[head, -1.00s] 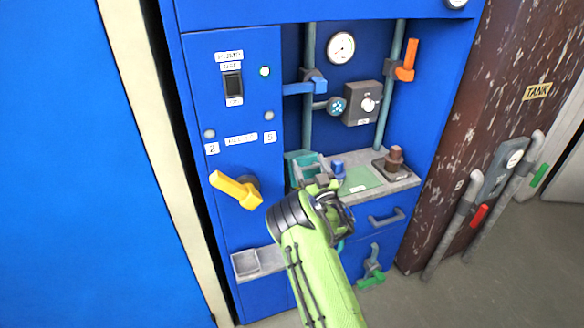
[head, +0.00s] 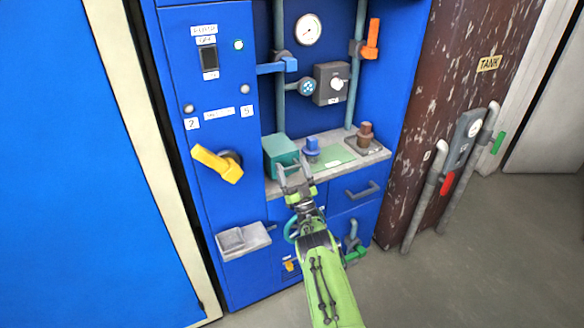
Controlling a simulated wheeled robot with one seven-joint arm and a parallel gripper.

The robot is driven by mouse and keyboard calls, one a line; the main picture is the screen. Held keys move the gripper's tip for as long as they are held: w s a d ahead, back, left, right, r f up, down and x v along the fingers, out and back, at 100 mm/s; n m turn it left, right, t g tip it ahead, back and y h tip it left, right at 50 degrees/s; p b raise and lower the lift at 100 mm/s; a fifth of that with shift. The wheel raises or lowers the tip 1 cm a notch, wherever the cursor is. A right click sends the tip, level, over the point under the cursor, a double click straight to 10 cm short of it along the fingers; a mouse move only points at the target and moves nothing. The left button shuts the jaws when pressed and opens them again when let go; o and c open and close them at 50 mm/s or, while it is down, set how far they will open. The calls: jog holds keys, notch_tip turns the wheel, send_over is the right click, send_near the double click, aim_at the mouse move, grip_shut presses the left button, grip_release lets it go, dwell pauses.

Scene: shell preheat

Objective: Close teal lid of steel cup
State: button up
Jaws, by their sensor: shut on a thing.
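A teal block-like part (head: 281,154), which may be the teal lid, stands at the left end of the grey counter in the head view. Its top and front look closed. I cannot make out a steel cup under or beside it. My gripper (head: 295,174) is at the counter's front edge, just in front of the teal part and toward its right. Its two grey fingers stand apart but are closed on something. What lies between them is too small to tell, and I cannot tell whether they touch the teal part.
Right on the counter (head: 375,152) are a blue knob piece (head: 312,147), a green pad (head: 336,155) and a brown stepped piece (head: 365,134). A yellow lever (head: 218,164) sticks out at left above a grey tray (head: 244,240). A blue lever (head: 278,67) is above the counter.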

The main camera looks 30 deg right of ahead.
jog(key=shift+s+f, duration=0.1)
jog(key=shift+f, duration=0.55)
jog(key=o, duration=1.4)
notch_tip(320, 180, up, 10)
jog(key=p, duration=0.4)
jog(key=shift+r, duration=0.15)
